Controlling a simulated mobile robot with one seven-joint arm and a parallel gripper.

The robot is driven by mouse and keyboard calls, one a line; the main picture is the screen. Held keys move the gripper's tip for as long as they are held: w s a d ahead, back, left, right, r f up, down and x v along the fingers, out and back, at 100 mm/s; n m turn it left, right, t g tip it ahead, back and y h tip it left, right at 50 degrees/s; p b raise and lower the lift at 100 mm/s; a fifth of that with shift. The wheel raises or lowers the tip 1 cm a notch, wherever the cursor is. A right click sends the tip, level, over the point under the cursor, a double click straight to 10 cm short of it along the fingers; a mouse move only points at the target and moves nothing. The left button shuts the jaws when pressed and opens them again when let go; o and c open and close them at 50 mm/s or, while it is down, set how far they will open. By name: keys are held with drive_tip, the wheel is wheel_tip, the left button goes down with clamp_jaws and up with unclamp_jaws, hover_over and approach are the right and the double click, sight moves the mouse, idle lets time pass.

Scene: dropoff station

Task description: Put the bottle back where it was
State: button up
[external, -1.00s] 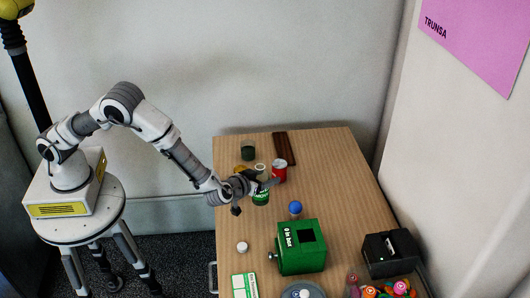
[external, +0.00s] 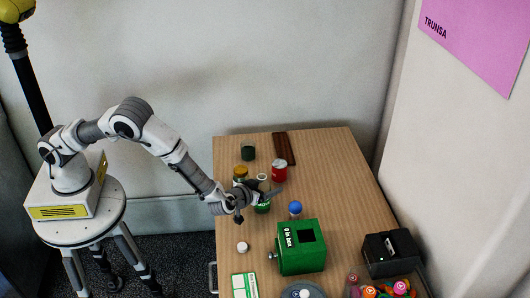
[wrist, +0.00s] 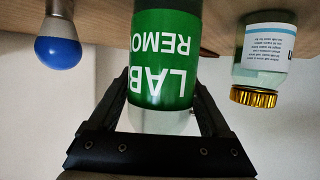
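The bottle with a green "LABEL REMO…" label (wrist: 165,60) fills the middle of the wrist view, its label upside down there. My gripper (wrist: 165,100) has one finger along each side of it, and the fingers appear to touch it. In the external view the green bottle (external: 263,206) is at the left part of the table, partly hidden by my gripper (external: 256,196). It looks upright. Whether its base touches the table is hard to tell.
A gold-lidded jar (external: 240,173) stands close behind the bottle; a red can (external: 279,171) and a dark green cup (external: 248,151) are farther back. A blue-topped bulb (external: 295,208) is to the right. A green box (external: 301,250) stands in front. The table's right middle is clear.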

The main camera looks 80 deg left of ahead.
drive_tip(key=shift+o, duration=1)
